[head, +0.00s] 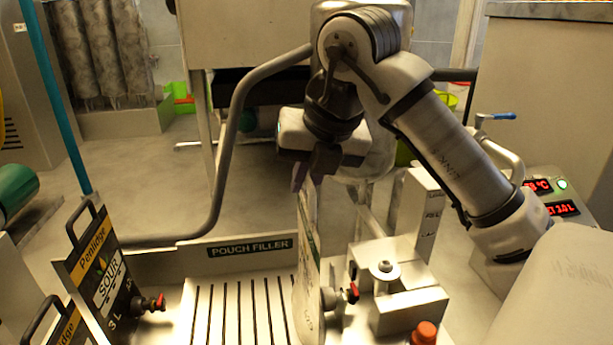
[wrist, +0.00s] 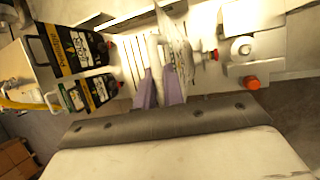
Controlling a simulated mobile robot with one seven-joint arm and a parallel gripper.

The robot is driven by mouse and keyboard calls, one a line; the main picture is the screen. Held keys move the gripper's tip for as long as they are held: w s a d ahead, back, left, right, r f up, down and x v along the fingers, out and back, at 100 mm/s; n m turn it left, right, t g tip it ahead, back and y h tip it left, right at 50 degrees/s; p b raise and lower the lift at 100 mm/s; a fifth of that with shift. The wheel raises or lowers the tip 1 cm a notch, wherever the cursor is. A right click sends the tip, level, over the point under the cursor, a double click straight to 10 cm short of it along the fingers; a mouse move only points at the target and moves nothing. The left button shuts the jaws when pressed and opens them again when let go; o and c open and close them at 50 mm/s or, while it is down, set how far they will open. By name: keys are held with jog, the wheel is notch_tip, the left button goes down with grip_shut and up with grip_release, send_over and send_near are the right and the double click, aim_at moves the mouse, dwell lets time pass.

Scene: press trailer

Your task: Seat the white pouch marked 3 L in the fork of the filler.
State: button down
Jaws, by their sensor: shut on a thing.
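A white pouch (head: 308,262) hangs upright below my gripper (head: 308,178), seen nearly edge-on in the head view. My gripper is shut on its top edge. Printing shows on its right face, but I cannot read a 3 L mark. In the wrist view the pouch (wrist: 177,42) runs up from between the purple fingers (wrist: 160,90). A red tap (head: 350,293) shows at its right side, close to the steel filler block (head: 405,308). The pouch stands just left of the block. The fork is not clearly visible, and I cannot tell whether pouch and fork touch.
A slotted steel tray (head: 235,310) labelled POUCH FILLER lies left of the pouch. Black Penlidge pouches (head: 100,265) with handles stand at its left. A steel post (head: 425,215) rises behind the filler block, and an orange cap (head: 425,333) sits at its front.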

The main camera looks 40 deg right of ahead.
jog(key=c, duration=1.4)
grip_release()
jog(key=shift+c, duration=0.2)
jog(key=v, duration=1.3)
jog(key=shift+s+r+b, duration=0.15)
jog(key=shift+r+b, duration=0.15)
jog(key=shift+b, duration=0.05)
jog(key=shift+s, duration=0.1)
